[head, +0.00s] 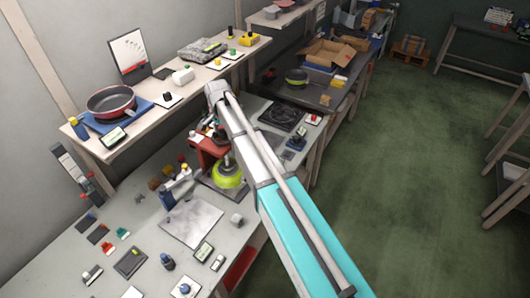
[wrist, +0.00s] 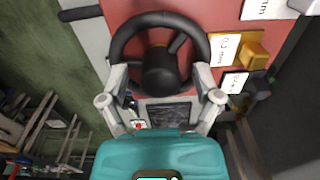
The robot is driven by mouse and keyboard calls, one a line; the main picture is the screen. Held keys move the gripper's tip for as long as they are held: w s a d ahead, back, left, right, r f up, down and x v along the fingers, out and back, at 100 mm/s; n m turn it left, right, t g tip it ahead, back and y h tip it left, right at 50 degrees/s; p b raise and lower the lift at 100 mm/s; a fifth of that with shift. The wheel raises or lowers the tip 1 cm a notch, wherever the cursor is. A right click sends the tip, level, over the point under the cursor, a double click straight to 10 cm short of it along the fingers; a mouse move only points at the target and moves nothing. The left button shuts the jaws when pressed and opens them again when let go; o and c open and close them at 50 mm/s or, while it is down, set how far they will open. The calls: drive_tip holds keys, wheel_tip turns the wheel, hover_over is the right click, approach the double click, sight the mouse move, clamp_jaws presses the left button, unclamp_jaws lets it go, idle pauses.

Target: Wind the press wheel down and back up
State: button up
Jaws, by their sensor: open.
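The press (head: 208,148) is a red machine on the workbench in the head view, with a yellow-green round part (head: 229,174) low at its front. In the wrist view, the press wheel (wrist: 158,20) is a black ring with spokes and a thick dark hub (wrist: 160,72), set against a red face. My gripper (wrist: 161,76) is open, with its pale fingers apart on the left and right of the hub, near the wheel's lower rim. I cannot tell whether they touch the wheel. In the head view my arm reaches over the press and the fingers cannot be made out.
A yellow block (wrist: 254,54) and white labels, one reading 0.2 mm (wrist: 228,48), sit right of the wheel. The bench holds a grey sheet (head: 192,222) and several small items. A shelf with a red pan (head: 111,102) runs behind. The green floor (head: 410,150) at right is clear.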

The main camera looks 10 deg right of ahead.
sight(222, 130)
drive_tip(key=n, duration=0.3)
drive_tip(key=shift+n, duration=0.4)
drive_tip(key=n, duration=0.3)
drive_tip(key=shift+n, duration=0.4)
drive_tip(key=n, duration=0.7)
drive_tip(key=shift+n, duration=0.4)
drive_tip(key=n, duration=0.3)
drive_tip(key=shift+n, duration=0.4)
drive_tip(key=n, duration=0.3)
drive_tip(key=shift+n, duration=0.4)
drive_tip(key=n, duration=0.3)
drive_tip(key=shift+n, duration=0.4)
drive_tip(key=n, duration=0.3)
drive_tip(key=shift+n, duration=0.4)
drive_tip(key=shift+r+n, duration=0.2)
drive_tip(key=shift+n, duration=0.1)
wheel_tip(222, 130, up, 14)
drive_tip(key=p, duration=1.4)
drive_tip(key=s+d+f+m+b, duration=1.2)
drive_tip(key=s+d+f+b, duration=0.1)
drive_tip(key=d+f, duration=0.1)
drive_tip(key=shift+d+m, duration=0.35)
drive_tip(key=shift+m, duration=0.05)
